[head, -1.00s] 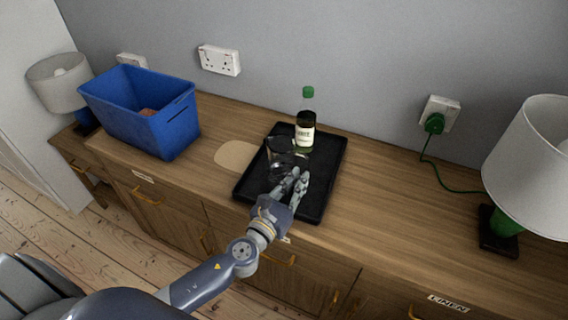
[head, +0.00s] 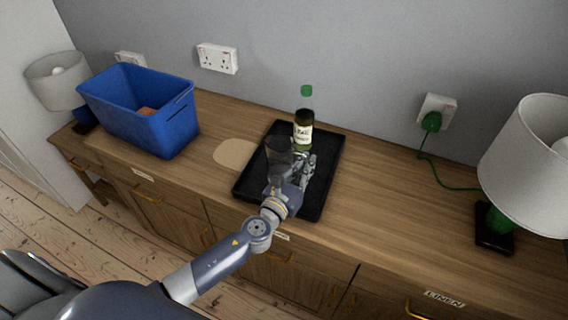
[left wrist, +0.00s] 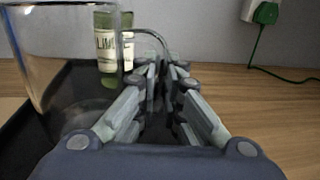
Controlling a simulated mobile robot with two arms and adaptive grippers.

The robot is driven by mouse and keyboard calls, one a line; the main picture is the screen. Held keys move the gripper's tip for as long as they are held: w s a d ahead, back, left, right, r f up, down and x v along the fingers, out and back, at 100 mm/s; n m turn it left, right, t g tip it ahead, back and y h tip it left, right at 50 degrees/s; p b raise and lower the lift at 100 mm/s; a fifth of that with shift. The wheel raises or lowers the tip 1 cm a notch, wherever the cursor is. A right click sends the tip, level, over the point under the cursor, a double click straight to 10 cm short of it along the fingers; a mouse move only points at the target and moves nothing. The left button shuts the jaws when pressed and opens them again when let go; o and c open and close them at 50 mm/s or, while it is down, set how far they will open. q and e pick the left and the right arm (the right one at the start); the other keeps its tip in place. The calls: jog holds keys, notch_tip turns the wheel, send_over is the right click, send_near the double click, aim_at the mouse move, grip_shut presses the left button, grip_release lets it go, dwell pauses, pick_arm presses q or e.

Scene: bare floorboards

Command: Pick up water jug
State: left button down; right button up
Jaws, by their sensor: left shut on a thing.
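The water jug (head: 279,150) is clear glass and upright at the left part of the black tray (head: 322,190). It also shows large at the left of the left wrist view (left wrist: 62,62), with its thin curved handle reaching right to my fingers. My left gripper (head: 305,164) is to the right of the jug. In the left wrist view its fingers (left wrist: 165,75) are closed on the jug's handle. The fingers hide part of the handle. I cannot tell whether the jug's base touches the tray. My right gripper is out of view.
A green-capped bottle (head: 303,132) stands on the tray just behind the jug. A blue bin (head: 150,125) and a round tan mat (head: 234,153) are to the left. A white-shaded lamp (head: 528,150) stands right. The wooden top between tray and lamp is clear.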

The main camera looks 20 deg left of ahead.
pick_arm(q)
jog(key=shift+r, duration=0.25)
jog(key=shift+r+p, duration=1.1)
jog(key=shift+r, duration=0.5)
jog(key=s+a+b, duration=0.1)
jog(key=s+a, duration=0.3)
jog(key=s, duration=0.3)
jog(key=s+a+r+b, duration=0.1)
jog(key=s+a+b, duration=0.1)
jog(key=s+a, duration=0.2)
jog(key=shift+s+r+b, duration=0.2)
jog(key=shift+s+b, duration=0.1)
jog(key=shift+s, duration=1.1)
